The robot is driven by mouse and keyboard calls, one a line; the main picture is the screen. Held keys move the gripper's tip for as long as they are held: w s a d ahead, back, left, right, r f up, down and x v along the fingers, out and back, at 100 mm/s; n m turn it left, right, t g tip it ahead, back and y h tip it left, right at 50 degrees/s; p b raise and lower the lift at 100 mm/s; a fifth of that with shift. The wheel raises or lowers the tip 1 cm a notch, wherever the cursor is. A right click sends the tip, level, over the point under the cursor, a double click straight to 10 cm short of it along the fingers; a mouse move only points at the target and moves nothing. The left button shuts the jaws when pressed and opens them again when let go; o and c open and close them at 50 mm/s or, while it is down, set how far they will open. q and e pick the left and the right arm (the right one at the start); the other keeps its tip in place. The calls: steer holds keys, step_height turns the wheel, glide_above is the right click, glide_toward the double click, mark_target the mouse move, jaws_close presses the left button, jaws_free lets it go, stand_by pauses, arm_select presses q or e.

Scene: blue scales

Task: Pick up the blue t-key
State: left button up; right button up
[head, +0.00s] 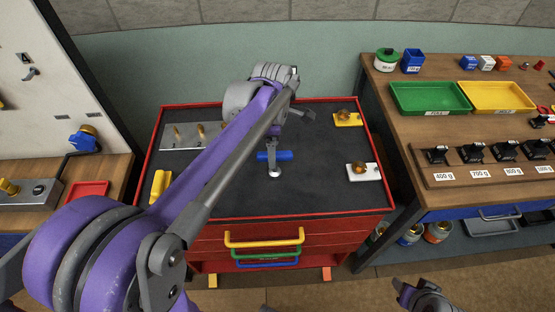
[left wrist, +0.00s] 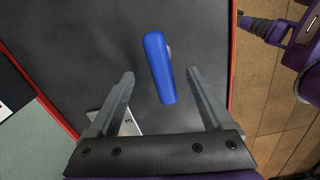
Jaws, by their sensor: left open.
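The blue t-key (head: 283,156) is over the dark top of the red-edged cart (head: 315,185), its blue bar lying crosswise. A round silver part shows just below the bar. In the left wrist view the blue bar (left wrist: 158,66) appears between the fingertips, with clear gaps on both sides and a bit of metal behind it. My left gripper (head: 289,132) is open and empty, reaching over the cart from the left; I cannot tell its exact height above the key. My right gripper (head: 425,297) shows only partly at the bottom right edge.
A yellow plate (head: 347,120) and a white plate (head: 365,174) with brass knobs lie on the cart's right side. A grey plate and a yellow block (head: 159,186) are at left. A workbench with green (head: 430,98) and yellow trays and weights stands at right.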

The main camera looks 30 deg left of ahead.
arm_select(q)
steer(key=f, duration=0.2)
steer(key=shift+s+f, duration=0.25)
steer(key=shift+f, duration=0.05)
steer(key=shift+w+d+f, duration=0.1)
steer(key=shift+w+f, duration=0.05)
steer(key=shift+f, duration=2.85)
jaws_close()
